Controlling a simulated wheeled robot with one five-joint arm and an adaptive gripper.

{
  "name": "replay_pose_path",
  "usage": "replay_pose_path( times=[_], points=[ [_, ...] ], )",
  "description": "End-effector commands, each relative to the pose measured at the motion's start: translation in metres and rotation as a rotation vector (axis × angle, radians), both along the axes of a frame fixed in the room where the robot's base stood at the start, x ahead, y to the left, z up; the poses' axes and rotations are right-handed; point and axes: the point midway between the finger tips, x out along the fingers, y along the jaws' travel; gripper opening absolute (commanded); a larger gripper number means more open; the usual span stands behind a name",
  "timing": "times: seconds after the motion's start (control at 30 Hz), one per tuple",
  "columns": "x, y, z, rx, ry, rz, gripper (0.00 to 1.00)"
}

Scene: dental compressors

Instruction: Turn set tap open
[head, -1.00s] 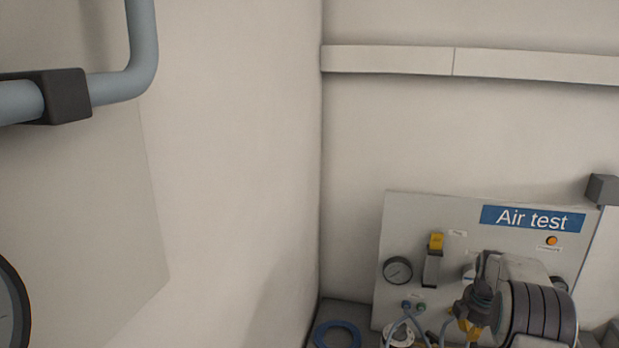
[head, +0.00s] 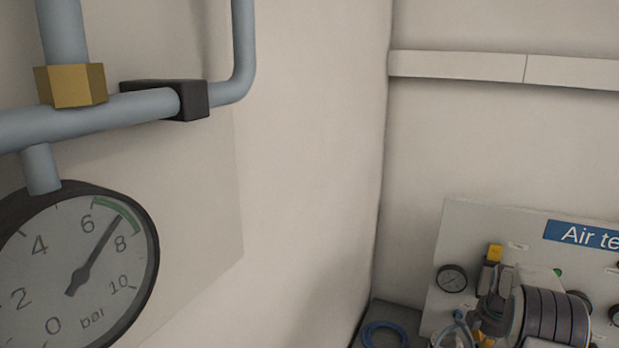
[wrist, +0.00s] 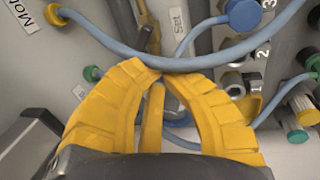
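My gripper (wrist: 162,78) shows in the wrist view with its two yellow fingers brought together at the tips. A slim yellow bar (wrist: 152,118) shows in the gap between the fingers; I cannot tell whether the tips grip it or whether it is the set tap's handle. A "Set" label (wrist: 180,20) is just beyond the tips. In the head view my gripper (head: 490,320) is in front of the "Air test" panel (head: 458,225), below a yellow-topped part (head: 494,253). The fingertips are too small there to make out.
A blue hose (wrist: 215,58) crosses right by the fingertips. Fittings (wrist: 240,85) and a green-ended connector (wrist: 298,130) crowd the right. A large gauge (head: 75,270) at left reads about 7 bar, under blue-grey pipes (head: 90,115). A blue ring (head: 385,335) lies at lower middle.

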Motion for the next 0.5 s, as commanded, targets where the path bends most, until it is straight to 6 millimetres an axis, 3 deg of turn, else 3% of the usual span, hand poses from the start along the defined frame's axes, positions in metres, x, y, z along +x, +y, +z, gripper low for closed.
replay_pose_path(
  times=[0.5],
  points=[
    [0.0,0.0,-0.054,0.0,0.0,0.0,0.0]
  ],
)
